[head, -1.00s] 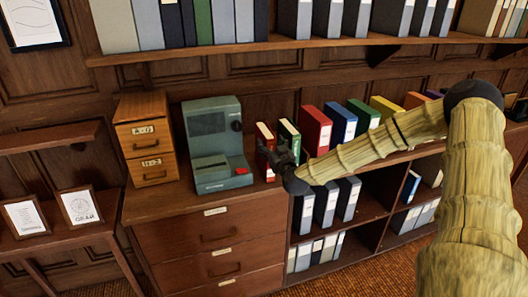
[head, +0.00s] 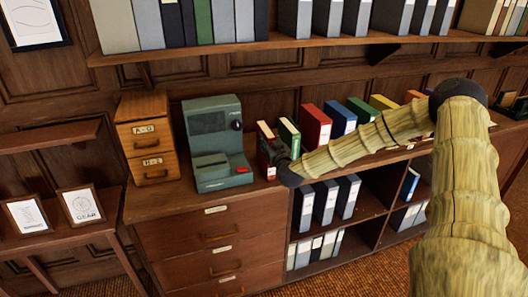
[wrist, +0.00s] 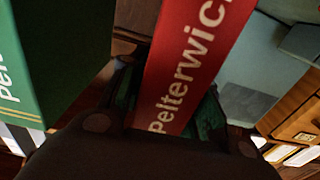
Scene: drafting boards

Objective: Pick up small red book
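The small red book (head: 265,130) stands upright on the cabinet top, between the green machine and a green book. In the wrist view its red spine (wrist: 190,60), lettered "Pelterwick", rises between my gripper's two fingers. My gripper (head: 273,152) is at the front of the book and covers its lower part in the head view. In the wrist view my gripper (wrist: 168,102) has one finger on each side of the spine, very close to it. The fingers look spread around the book, and firm contact cannot be made out.
The green book (head: 288,136) stands close on the right, and a larger red binder (head: 315,127) beyond it. The green machine (head: 213,140) stands close on the left. A wooden card-file box (head: 146,140) is farther left. A shelf of binders (head: 290,42) hangs above.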

